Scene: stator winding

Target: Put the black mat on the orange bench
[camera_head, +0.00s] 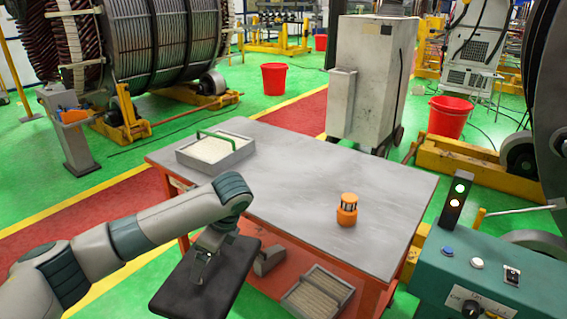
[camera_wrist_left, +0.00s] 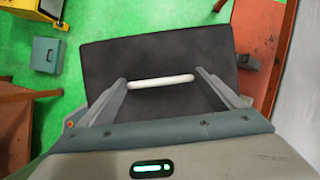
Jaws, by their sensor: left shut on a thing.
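The black mat (camera_head: 228,270) hangs tilted at the bottom of the head view, just off the near left side of the bench. My left gripper (camera_head: 206,246) is over it and shut on its pale bar-shaped handle. In the left wrist view, the fingers (camera_wrist_left: 160,84) close on both ends of that handle, and the mat (camera_wrist_left: 150,55) spreads out behind it. The orange bench (camera_head: 300,165) has a grey metal top and orange legs. My right gripper is not in view.
On the bench top, a grey tray (camera_head: 243,152) with a green handle stands at the far left and an orange lantern-like thing (camera_head: 347,210) at the right. The middle between them is clear. A second tray (camera_head: 318,293) is on the lower shelf. A green control console (camera_head: 480,275) stands at right.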

